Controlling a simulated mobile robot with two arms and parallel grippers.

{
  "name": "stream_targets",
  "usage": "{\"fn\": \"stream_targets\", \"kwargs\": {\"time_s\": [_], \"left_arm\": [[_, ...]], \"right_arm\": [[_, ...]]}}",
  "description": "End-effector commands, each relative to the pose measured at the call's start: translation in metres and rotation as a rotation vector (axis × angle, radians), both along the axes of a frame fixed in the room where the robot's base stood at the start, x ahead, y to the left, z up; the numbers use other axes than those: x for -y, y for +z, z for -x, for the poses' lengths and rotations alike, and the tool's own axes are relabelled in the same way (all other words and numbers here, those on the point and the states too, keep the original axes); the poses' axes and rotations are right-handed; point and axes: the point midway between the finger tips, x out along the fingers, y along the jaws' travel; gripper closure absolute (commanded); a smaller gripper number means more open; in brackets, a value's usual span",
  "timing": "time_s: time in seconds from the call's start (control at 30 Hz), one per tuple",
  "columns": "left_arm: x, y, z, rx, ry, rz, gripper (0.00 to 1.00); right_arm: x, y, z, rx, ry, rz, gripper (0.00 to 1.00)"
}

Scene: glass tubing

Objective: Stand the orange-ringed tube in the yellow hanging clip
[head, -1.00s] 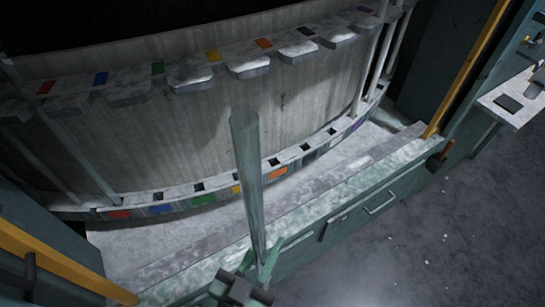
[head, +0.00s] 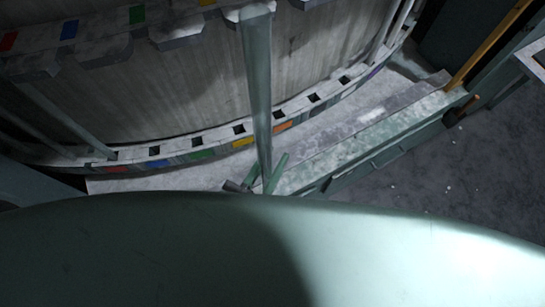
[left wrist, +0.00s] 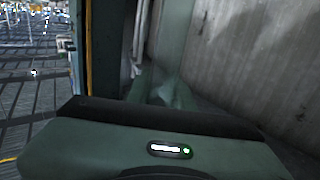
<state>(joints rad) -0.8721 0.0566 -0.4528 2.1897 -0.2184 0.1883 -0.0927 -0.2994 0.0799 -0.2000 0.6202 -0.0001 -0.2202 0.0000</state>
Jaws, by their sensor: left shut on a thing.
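A long grey-green glass tube (head: 259,90) stands near upright in the head view. No orange ring shows on it. My left gripper (head: 265,178) is shut on its lower end; the green fingers also show in the left wrist view (left wrist: 160,92). The tube's top overlaps a pale clip of the upper row in the picture; whether they touch I cannot tell. The yellow upper label (head: 207,2) is at the top edge, and which clip belongs to it is unclear. The yellow lower label (head: 243,142) is left of the tube, with a dark square hole (head: 239,129) above it. My right gripper is not in view.
The curved lower ledge (head: 180,147) carries several coloured labels and square holes. Other tubes stand at the rack's left and right. A green-edged bench (head: 335,160) runs along the front. My own pale green arm covers the bottom of the head view.

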Motion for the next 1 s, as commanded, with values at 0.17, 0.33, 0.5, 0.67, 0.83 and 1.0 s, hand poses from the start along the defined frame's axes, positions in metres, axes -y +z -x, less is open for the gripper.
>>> {"fn": "stream_targets", "kwargs": {"time_s": [0.17,0.33,0.5,0.67,0.83,1.0], "left_arm": [[-0.004,0.001,-0.008,0.002,0.0,-0.001,1.0],[-0.009,0.002,-0.019,0.004,-0.001,-0.002,1.0],[-0.014,0.001,-0.029,0.002,0.0,-0.001,1.0],[-0.019,0.002,-0.039,0.003,-0.001,-0.002,1.0],[-0.025,0.002,-0.05,0.002,0.0,-0.001,1.0],[-0.03,0.001,-0.061,0.002,-0.001,-0.002,1.0]], "right_arm": [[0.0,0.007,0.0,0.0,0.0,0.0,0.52],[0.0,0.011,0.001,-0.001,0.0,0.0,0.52],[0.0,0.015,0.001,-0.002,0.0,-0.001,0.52],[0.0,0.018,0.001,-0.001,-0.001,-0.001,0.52],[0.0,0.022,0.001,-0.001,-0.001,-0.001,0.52],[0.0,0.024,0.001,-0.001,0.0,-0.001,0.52]]}}
